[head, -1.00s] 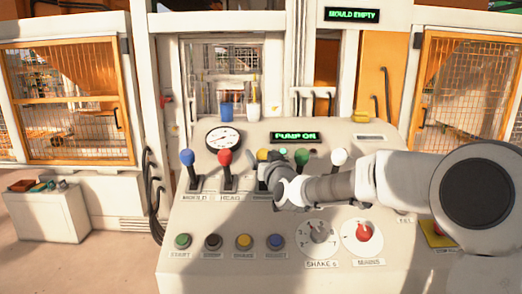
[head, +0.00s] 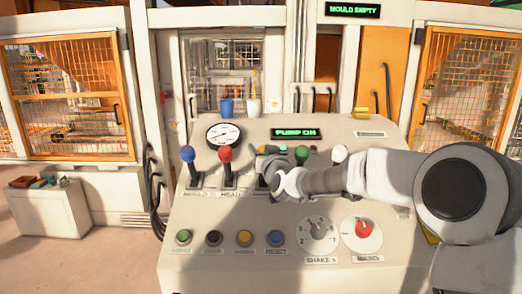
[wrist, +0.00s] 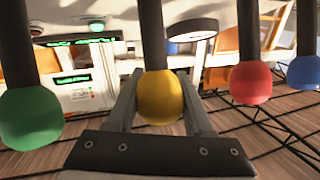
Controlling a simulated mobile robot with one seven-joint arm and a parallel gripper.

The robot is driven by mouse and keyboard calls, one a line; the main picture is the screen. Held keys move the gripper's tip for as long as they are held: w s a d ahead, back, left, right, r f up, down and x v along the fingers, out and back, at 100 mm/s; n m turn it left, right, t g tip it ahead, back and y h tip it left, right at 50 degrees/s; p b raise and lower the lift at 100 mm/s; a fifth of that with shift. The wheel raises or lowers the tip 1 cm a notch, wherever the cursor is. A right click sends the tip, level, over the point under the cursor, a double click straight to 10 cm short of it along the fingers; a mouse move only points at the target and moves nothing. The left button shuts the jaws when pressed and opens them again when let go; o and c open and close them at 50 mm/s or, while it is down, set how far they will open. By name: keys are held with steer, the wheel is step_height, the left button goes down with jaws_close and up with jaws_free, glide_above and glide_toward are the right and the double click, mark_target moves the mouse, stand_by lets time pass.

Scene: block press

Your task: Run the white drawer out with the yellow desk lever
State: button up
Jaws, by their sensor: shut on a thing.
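The yellow lever knob (wrist: 161,98) sits between the two fingers of my gripper (wrist: 160,90) in the wrist view, and the fingers are shut on it. In the head view my gripper (head: 264,160) is over the desk and hides the yellow knob. The lever stands between the red lever (head: 225,155) and the green lever (head: 302,154). I cannot clearly pick out the white drawer; the press window (head: 229,80) behind the desk shows only small, unclear parts.
A blue lever (head: 188,155) stands left of the red one, and a white lever (head: 340,153) is partly behind my arm. Buttons and two dials (head: 318,235) fill the desk front. Displays read "PUMP ON" (head: 296,133) and "MOULD EMPTY" (head: 352,11).

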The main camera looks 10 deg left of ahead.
jaws_close()
